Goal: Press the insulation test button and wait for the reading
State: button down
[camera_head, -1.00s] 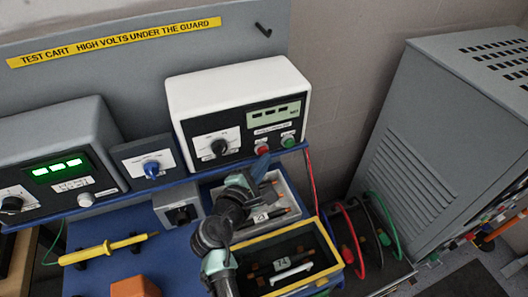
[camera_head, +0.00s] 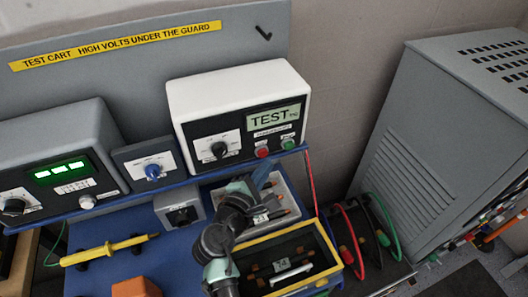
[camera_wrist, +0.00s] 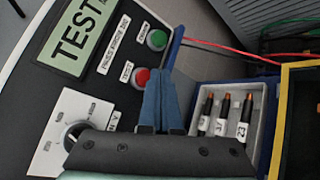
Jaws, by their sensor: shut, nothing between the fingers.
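The white insulation tester (camera_head: 240,85) stands on the blue shelf, and its display (camera_head: 274,115) reads TEST. Its red button (camera_head: 262,152) and green button (camera_head: 289,145) sit below the display. In the wrist view, the label beside the red button (camera_wrist: 141,76) appears to read TEST, and the display (camera_wrist: 80,35) also reads TEST. My gripper (camera_head: 264,164) is shut and empty, its blue fingers just below the red button. In the wrist view, my fingertips (camera_wrist: 157,76) are close beside the red button; I cannot tell whether they touch it.
A grey tray (camera_head: 292,200) with labelled probes and a yellow-rimmed bin (camera_head: 326,236) lie below the tester. Red, black and green cables hang beside the louvred grey cabinet (camera_head: 430,140).

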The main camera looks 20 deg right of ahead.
jog(key=shift+s, duration=0.15)
jog(key=s+p, duration=0.2)
jog(key=s, duration=0.3)
jog(key=shift+s+d, duration=0.15)
jog(key=shift+s, duration=0.25)
dwell(0.8)
